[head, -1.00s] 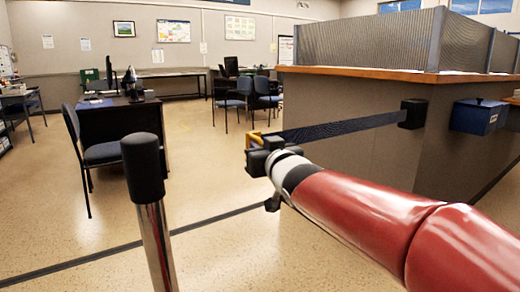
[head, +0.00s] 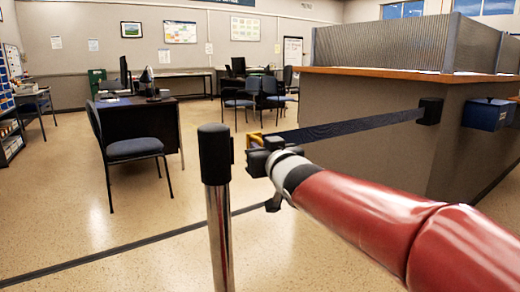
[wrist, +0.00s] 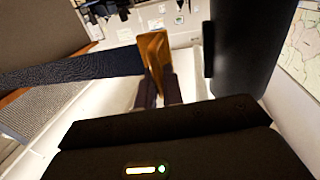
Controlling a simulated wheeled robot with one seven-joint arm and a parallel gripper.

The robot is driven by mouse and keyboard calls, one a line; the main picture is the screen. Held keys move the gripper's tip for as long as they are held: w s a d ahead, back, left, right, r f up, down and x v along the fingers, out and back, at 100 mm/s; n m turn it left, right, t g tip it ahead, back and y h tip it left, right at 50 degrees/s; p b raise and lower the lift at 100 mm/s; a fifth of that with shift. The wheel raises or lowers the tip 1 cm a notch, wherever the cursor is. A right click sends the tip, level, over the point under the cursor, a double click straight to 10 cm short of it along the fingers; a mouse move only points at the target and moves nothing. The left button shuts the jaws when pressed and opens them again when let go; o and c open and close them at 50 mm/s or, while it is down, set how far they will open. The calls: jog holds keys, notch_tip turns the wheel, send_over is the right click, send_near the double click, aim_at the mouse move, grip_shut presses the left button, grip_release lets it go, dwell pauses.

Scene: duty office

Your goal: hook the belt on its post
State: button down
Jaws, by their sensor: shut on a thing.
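The dark blue belt (head: 345,130) runs taut from a black wall unit (head: 430,110) on the counter side to my gripper (head: 258,152). My gripper is shut on the yellow-orange end piece (head: 254,139) of the belt. In the wrist view the end piece (wrist: 154,55) stands between the fingers, with the belt (wrist: 80,70) going left. The post (head: 217,200) is a chrome pole with a black cap, just left of my gripper in the head view. The post's black head (wrist: 245,45) shows right of the end piece, with a visible gap.
A chair (head: 130,145) and a dark desk (head: 150,120) stand behind the post on the left. The counter (head: 370,145) with a ribbed screen fills the right, with a blue box (head: 487,115) on its side. The floor around the post is open.

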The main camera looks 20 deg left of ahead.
jog(key=c, duration=1.6)
grip_release()
jog(key=shift+c, duration=0.2)
